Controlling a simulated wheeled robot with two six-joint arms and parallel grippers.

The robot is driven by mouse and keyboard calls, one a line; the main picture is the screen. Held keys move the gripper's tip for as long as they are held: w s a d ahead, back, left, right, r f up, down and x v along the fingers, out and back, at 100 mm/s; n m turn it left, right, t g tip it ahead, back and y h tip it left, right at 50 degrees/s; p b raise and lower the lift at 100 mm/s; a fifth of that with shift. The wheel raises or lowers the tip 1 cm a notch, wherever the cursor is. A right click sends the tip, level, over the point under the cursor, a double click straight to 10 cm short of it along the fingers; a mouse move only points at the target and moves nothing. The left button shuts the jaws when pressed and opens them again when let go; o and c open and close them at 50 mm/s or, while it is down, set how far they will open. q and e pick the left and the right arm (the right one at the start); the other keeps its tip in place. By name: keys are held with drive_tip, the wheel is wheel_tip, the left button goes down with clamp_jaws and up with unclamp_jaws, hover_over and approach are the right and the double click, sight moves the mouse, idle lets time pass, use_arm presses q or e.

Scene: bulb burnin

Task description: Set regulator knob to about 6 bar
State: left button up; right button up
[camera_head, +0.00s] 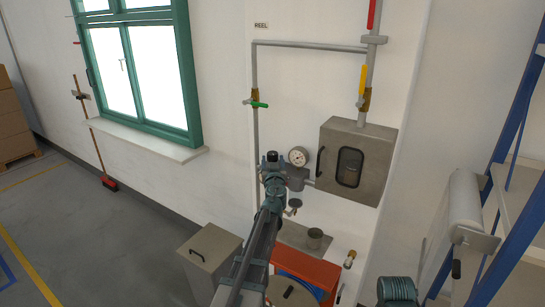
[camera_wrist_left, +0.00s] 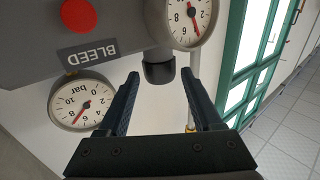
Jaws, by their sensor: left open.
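The dark regulator knob (camera_wrist_left: 158,72) shows in the left wrist view, under the grey housing. My left gripper (camera_wrist_left: 161,82) is open, with its two fingers on either side of the knob and gaps visible between them. A round white gauge (camera_wrist_left: 82,102) with a red needle is beside the left finger; the needle seems to be near 6, though the dial is small and upside down. A second gauge (camera_wrist_left: 187,15) is cut off at the top. In the head view my left gripper (camera_head: 271,160) is left of a gauge (camera_head: 298,157); the knob is hidden there.
A red button (camera_wrist_left: 76,14) sits above the BLEED label (camera_wrist_left: 88,50). A grey wall box (camera_head: 358,160) is right of the head-view gauge. Pipes carry a green lever (camera_head: 259,105) and a yellow lever (camera_head: 363,80). A red cabinet (camera_head: 305,270) stands below.

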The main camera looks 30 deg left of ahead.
sight(273, 158)
use_arm(q)
drive_tip(key=x, duration=0.4)
clamp_jaws()
